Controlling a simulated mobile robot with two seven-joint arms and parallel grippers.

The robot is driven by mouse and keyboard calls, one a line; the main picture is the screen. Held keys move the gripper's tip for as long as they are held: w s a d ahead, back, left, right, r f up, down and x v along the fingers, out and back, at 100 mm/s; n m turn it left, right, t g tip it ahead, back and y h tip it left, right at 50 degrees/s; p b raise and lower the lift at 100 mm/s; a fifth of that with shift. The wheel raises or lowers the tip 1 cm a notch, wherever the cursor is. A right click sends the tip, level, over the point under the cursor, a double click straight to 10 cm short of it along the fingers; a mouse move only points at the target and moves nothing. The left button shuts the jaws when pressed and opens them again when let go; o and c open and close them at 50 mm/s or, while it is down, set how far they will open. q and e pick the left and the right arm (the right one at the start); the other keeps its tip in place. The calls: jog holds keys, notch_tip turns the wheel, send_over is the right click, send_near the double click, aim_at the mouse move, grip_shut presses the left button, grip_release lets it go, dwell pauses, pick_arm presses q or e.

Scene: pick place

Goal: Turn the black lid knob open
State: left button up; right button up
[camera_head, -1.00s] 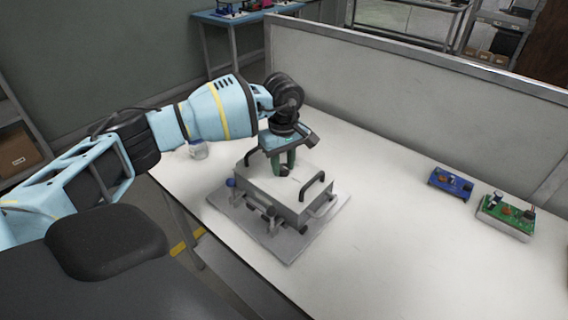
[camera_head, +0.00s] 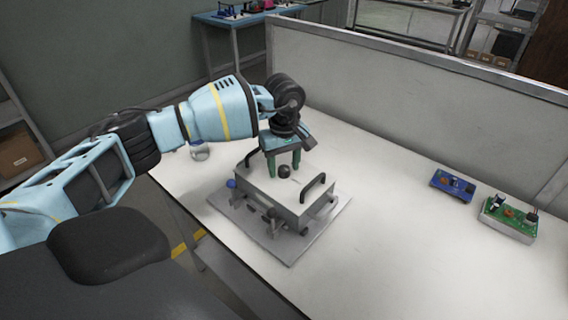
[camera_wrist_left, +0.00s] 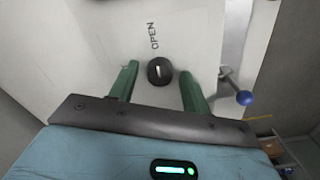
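The black lid knob (camera_head: 284,171) sits on the top of the light grey box (camera_head: 262,187). In the left wrist view the knob (camera_wrist_left: 159,71) is round with a white mark line, and the word OPEN is printed on the lid just beyond it. My left gripper (camera_head: 283,165) is over the lid, pointing down. Its green fingers (camera_wrist_left: 157,75) are spread apart on either side of the knob, with gaps between them and it. The right gripper is not in view.
The box has black handles (camera_head: 313,187) and a blue ball-ended lever (camera_wrist_left: 243,97). It stands on a grey plate (camera_head: 291,257) on the white table. A blue board (camera_head: 452,184) and a green board (camera_head: 508,217) lie to the right, beyond clear tabletop.

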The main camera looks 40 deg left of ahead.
aim_at(284, 168)
pick_arm(q)
jog(key=shift+r, duration=3.95)
